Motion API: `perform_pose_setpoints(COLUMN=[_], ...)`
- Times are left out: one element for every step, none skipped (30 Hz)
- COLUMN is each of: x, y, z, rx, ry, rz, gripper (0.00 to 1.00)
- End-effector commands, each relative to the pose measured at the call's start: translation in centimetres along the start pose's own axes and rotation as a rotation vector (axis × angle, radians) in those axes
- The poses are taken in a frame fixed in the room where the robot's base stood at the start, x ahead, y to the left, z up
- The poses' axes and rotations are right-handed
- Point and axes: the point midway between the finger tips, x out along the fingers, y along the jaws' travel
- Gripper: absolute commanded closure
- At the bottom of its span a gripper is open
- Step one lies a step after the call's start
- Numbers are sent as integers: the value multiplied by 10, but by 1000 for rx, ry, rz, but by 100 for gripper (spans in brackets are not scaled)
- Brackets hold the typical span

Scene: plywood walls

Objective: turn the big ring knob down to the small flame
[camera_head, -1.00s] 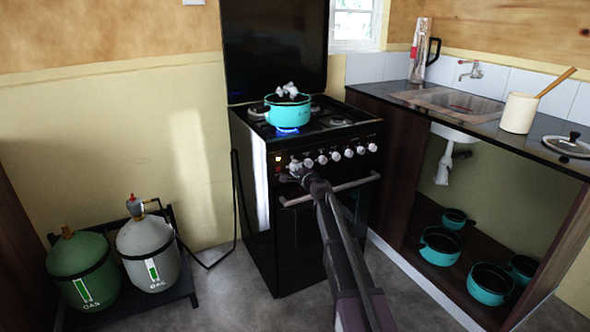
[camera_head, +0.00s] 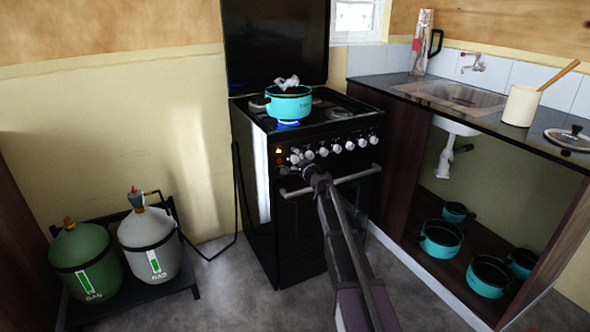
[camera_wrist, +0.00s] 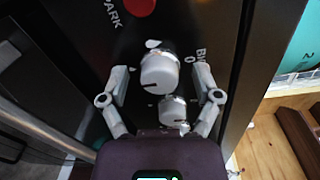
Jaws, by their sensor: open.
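The big ring knob (camera_wrist: 160,72), pale with a dark pointer line low on its face, sits beside a partly hidden label starting "BI" and a 0 in the wrist view. My gripper (camera_wrist: 161,84) is open, with one finger on each side of this knob; I cannot tell whether either finger touches it. A second knob (camera_wrist: 173,110) lies just below it, also between the fingers. In the head view my gripper (camera_head: 297,162) is at the left end of the knob row. A blue flame (camera_head: 288,124) burns under the teal pot (camera_head: 289,103) on the black stove (camera_head: 262,185).
More knobs (camera_head: 349,145) run to the right, above the oven handle (camera_head: 340,182). A red button (camera_wrist: 141,5) is near the knob in the wrist view. Gas cylinders (camera_head: 150,243) stand at left. The sink counter (camera_head: 415,92) is at right. Grey floor is clear in front.

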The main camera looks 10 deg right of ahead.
Motion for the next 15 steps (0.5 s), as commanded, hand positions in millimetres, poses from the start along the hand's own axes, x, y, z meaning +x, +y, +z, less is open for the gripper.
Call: perform_pose_setpoints(x=[0,0,0,0,0,0,0,0,0,0,0,0,0,0,0], y=[0,0,0,0,0,0,0,0,0,0,0,0,0,0,0], z=[0,0,0,0,0,0,0,0,0,0,0,0,0,0,0], rx=[4,8,15,22,31,43,54,67,85,101,116,141,159,178,206], ry=[0,0,-1,-1,-1,-2,-2,-3,-4,-4,-5,-6,-7,-7,-9], rz=[0,0,0,0,0,0,0,0,1,1,1,1,1,1,1], gripper=[19,19,19,19,19,19,19,19,19,19,19,19,19,19,19])
